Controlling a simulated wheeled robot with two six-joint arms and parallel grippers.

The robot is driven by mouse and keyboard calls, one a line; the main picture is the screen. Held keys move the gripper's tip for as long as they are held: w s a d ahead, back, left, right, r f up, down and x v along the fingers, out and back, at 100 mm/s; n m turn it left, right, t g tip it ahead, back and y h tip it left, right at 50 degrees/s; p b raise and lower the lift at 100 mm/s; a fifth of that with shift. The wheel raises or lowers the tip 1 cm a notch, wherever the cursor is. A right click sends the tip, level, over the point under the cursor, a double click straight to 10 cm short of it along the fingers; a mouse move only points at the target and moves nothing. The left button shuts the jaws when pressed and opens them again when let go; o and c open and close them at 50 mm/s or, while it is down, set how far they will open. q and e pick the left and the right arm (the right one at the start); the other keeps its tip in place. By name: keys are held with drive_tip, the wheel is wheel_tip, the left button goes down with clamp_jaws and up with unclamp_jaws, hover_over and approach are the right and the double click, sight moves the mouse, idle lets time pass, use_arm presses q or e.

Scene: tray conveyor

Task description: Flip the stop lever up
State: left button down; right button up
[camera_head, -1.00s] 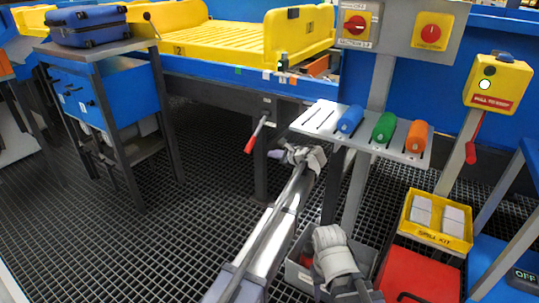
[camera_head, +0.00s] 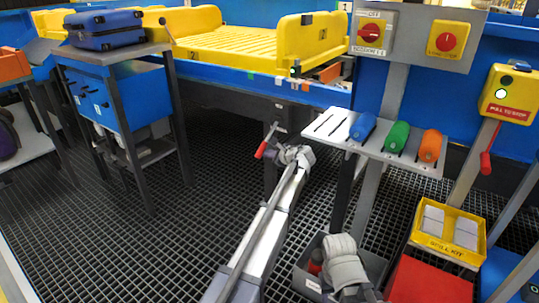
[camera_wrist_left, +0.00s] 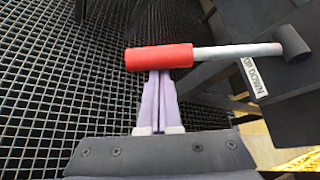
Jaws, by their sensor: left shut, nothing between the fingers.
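The stop lever (camera_head: 267,143) has a red grip and a grey rod. It slants down and left from its pivot under the conveyor in the head view. My left gripper (camera_head: 283,153) is beside the lever's lower end. In the left wrist view the red grip (camera_wrist_left: 160,57) lies across the tips of my left gripper (camera_wrist_left: 160,76). The fingers are shut together and empty, with their ends at the grip's lower edge; touching or just apart, I cannot tell. My right gripper (camera_head: 343,262) is low at the front; its fingers are not clear.
A shelf (camera_head: 340,130) with blue, green and orange handles stands right of the lever. A grey bin (camera_head: 305,280) is by my right gripper. A dark conveyor leg stands behind the lever. The grating floor (camera_head: 215,210) left of my left arm is clear.

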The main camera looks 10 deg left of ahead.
use_arm(q)
drive_tip(key=shift+r, duration=0.1)
drive_tip(key=s+r+p, duration=0.1)
drive_tip(key=p, duration=0.1)
drive_tip(key=r+m+g+p, duration=0.1)
drive_tip(key=r+p, duration=0.1)
drive_tip(key=s+a+r+m+g+p, duration=0.1)
drive_tip(key=r+p, duration=0.1)
drive_tip(key=shift+s+y+p, duration=0.3)
drive_tip(key=shift+s+p, duration=0.05)
drive_tip(key=shift+s+a+r+g+p, duration=0.2)
drive_tip(key=shift+s+r+g+p, duration=0.15)
drive_tip(key=shift+r+p, duration=0.35)
idle(0.5)
approach(263, 146)
drive_tip(key=s+d, duration=0.4)
drive_tip(key=s, duration=0.2)
drive_tip(key=shift+d+f+p, duration=0.35)
drive_tip(key=shift+f, duration=0.1)
drive_tip(key=shift+a+f, duration=0.1)
